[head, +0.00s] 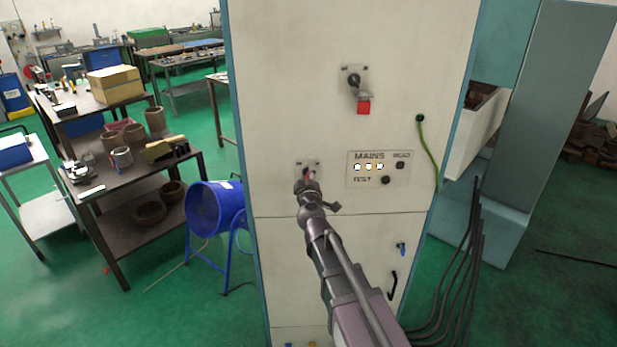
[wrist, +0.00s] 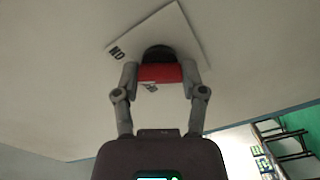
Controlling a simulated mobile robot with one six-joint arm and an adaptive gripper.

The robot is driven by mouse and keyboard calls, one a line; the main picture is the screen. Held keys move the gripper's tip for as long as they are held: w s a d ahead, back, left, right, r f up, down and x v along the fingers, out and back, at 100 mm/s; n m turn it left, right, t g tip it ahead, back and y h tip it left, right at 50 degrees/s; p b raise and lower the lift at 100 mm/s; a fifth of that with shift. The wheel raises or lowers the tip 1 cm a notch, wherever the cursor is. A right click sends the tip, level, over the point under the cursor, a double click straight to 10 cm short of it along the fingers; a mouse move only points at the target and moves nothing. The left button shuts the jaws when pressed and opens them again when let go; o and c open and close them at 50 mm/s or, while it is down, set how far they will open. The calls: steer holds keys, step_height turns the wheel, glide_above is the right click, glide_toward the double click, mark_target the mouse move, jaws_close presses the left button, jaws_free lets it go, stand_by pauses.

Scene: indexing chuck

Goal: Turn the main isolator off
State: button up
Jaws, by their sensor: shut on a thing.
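A pale cabinet (head: 270,90) carries two rotary switches. The upper switch (head: 354,80) has a dark knob on a plate and a red block (head: 363,107) at its lower right. The lower-left switch plate (head: 316,163) is mostly hidden by my gripper (head: 307,181). In the wrist view, my gripper (wrist: 160,76) is shut on a red handle (wrist: 158,73), one finger at each end. Behind the handle are a dark round boss (wrist: 158,53) and a tilted white plate (wrist: 180,28) with partly visible lettering. I cannot read which switch is the main isolator.
Right of my gripper, a panel marked MAINS (head: 369,156) shows three lit lamps and dark buttons. A green cable (head: 430,150) hangs at the cabinet's right. A blue fan (head: 213,210) and workbenches (head: 110,170) stand left. Black cables (head: 465,255) run down at right.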

steer(key=n, duration=1.1)
steer(key=shift+f+n, duration=0.1)
steer(key=shift+n, duration=0.3)
stand_by(0.3)
steer(key=o, duration=1.1)
steer(key=shift+w, duration=0.1)
steer(key=shift+o, duration=0.2)
steer(key=shift+s, duration=0.2)
